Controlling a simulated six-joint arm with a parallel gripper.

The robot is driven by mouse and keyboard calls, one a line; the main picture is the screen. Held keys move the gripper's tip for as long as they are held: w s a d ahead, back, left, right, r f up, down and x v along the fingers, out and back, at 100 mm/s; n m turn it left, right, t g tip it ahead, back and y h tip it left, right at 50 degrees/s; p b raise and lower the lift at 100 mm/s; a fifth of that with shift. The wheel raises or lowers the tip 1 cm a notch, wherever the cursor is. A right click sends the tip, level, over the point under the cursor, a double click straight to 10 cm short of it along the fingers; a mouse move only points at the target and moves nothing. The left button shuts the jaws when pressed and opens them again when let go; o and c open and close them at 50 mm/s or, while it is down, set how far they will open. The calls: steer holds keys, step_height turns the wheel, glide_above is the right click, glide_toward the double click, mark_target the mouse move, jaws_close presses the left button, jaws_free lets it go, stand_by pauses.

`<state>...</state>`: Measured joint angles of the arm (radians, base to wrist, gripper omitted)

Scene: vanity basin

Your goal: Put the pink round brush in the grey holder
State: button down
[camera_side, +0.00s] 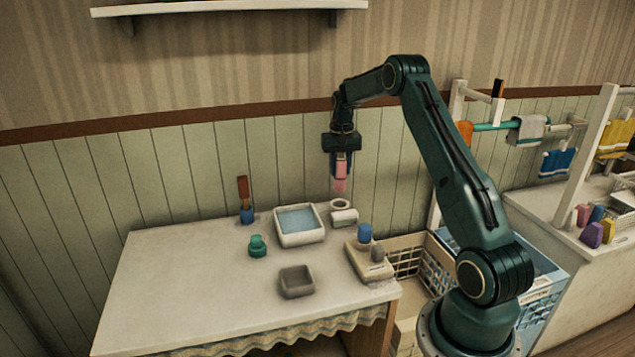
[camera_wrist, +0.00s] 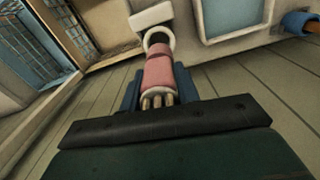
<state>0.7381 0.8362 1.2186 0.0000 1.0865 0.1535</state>
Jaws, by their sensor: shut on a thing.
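A grey open box (camera_side: 296,283), the only clearly grey container in view, stands on the counter's front right and looks empty. It is lower and left of the brush, and I do not see it in the wrist view.
A white piece with a round opening (camera_side: 340,204) stands below the brush, beside a white basin (camera_side: 299,223). A tray (camera_side: 371,264) with a blue cup sits at the right edge. A green item (camera_side: 257,246) and a brown-handled brush (camera_side: 243,193) stand left. The counter's left is clear.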

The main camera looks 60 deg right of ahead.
steer(key=shift+w+a, duration=0.2)
steer(key=shift+a, duration=0.4)
steer(key=s+a, duration=0.2)
steer(key=a, duration=1.4)
steer(key=s+a+n, duration=0.1)
steer(key=s+a, duration=0.1)
steer(key=a, duration=1.3)
steer(key=shift+s+a+r, duration=0.2)
steer(key=shift+s+a, duration=0.1)
steer(key=shift+a, duration=0.05)
steer(key=shift+f, duration=0.15)
steer(key=shift+f, duration=4.3)
steer(key=shift+f, duration=0.45)
steer(key=c, duration=0.9)
jaws_free()
steer(key=shift+c, duration=0.2)
